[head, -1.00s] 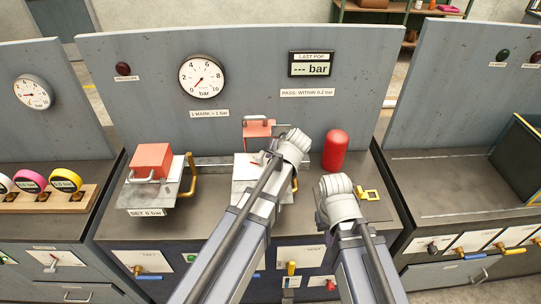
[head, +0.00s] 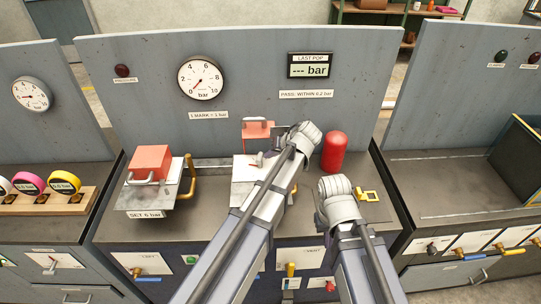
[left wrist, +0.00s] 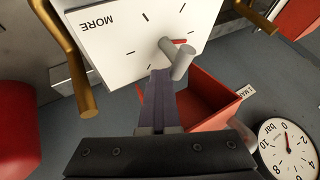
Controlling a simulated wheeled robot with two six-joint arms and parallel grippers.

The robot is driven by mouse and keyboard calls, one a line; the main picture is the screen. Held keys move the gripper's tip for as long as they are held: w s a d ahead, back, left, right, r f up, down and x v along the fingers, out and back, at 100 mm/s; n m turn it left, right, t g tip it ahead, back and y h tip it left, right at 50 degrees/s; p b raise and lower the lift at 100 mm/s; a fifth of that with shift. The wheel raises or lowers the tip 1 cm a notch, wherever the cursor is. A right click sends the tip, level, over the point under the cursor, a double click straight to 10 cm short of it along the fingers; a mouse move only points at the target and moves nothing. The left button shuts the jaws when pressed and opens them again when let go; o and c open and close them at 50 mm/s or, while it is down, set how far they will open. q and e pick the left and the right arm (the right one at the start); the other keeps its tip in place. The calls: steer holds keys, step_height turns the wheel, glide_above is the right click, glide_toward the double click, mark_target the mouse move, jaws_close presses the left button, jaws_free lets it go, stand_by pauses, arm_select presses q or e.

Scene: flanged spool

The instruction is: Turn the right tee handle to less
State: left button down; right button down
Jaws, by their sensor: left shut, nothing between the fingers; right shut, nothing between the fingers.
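The right tee handle (left wrist: 177,57) is a grey crossbar on a white dial plate (left wrist: 110,45) marked MORE with several ticks, in the left wrist view. A red pointer (left wrist: 185,41) shows beside the handle. In the head view the same plate (head: 241,172) is partly hidden by my left arm. My left gripper (left wrist: 165,75) is shut and empty, its fingertips close to the lower end of the crossbar; whether they touch it I cannot tell. My right gripper (head: 336,187) hangs to the right in the head view, its fingertips hidden behind the wrist.
A red cylinder (head: 335,151) stands behind my right wrist. A yellow bracket (head: 369,196) lies right of it. A red block (head: 151,161) on a left plate and a brass pipe (head: 189,177) stand at left. A pressure gauge (head: 200,78) is on the back panel.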

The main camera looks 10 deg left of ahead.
arm_select(q)
steer(key=shift+w+a+n+g+y, duration=0.1)
steer(key=shift+w+n+g+y, duration=0.1)
steer(key=shift+w+n+g, duration=0.3)
steer(key=shift+w+a+n+g+y, duration=0.1)
steer(key=shift+n+g+y, duration=0.15)
steer(key=shift+n, duration=0.45)
steer(key=shift+a, duration=0.25)
steer(key=shift+w+a, duration=0.15)
steer(key=shift+w, duration=0.1)
steer(key=shift+w, duration=0.1)
stand_by(0.5)
